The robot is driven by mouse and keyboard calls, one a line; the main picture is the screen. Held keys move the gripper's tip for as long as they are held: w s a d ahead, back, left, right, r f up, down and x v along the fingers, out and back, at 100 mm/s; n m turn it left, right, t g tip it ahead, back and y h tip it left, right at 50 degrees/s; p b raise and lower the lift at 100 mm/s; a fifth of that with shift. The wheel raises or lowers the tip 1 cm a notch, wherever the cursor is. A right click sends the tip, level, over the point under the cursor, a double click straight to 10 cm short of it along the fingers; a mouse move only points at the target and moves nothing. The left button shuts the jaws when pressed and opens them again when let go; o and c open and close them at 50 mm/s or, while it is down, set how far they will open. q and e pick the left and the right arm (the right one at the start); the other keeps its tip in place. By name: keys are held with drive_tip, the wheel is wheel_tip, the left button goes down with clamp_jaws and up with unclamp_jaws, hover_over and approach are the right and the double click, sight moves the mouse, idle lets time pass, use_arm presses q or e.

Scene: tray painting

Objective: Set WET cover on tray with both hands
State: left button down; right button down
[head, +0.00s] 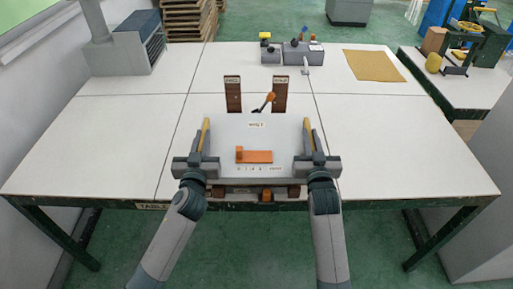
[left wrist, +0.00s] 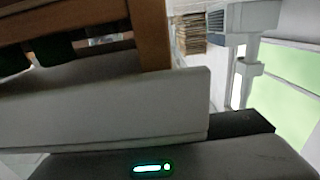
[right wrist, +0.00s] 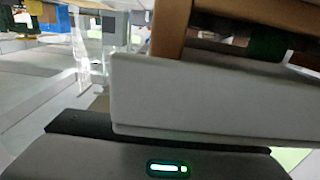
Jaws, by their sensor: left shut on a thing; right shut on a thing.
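The cover looks roughly level over the front middle of the table. The tray is not clearly seen beneath it, and I cannot tell whether they touch.
A grey machine (head: 140,45) stands back left. Grey boxes (head: 294,53) and a tan sheet (head: 373,66) lie at the back. Both table (head: 95,150) sides are clear.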

use_arm(q)
drive_tip(key=shift+f+b, duration=0.35)
drive_tip(key=shift+f, duration=0.1)
use_arm(e)
drive_tip(key=shift+f, duration=0.4)
use_arm(q)
drive_tip(key=c, duration=1.8)
unclamp_jaws()
use_arm(e)
drive_tip(key=c, duration=1.8)
unclamp_jaws()
drive_tip(key=shift+f, duration=0.1)
use_arm(q)
drive_tip(key=shift+o, duration=0.2)
use_arm(e)
drive_tip(key=shift+o, duration=0.2)
use_arm(q)
drive_tip(key=shift+s+f, duration=0.1)
drive_tip(key=shift+s, duration=0.05)
drive_tip(key=s, duration=1.1)
drive_tip(key=shift+s, duration=0.4)
use_arm(e)
drive_tip(key=shift+s, duration=0.15)
drive_tip(key=s, duration=1.1)
drive_tip(key=shift+s, duration=0.4)
use_arm(q)
drive_tip(key=shift+s, duration=0.1)
use_arm(e)
drive_tip(key=shift+s, duration=0.1)
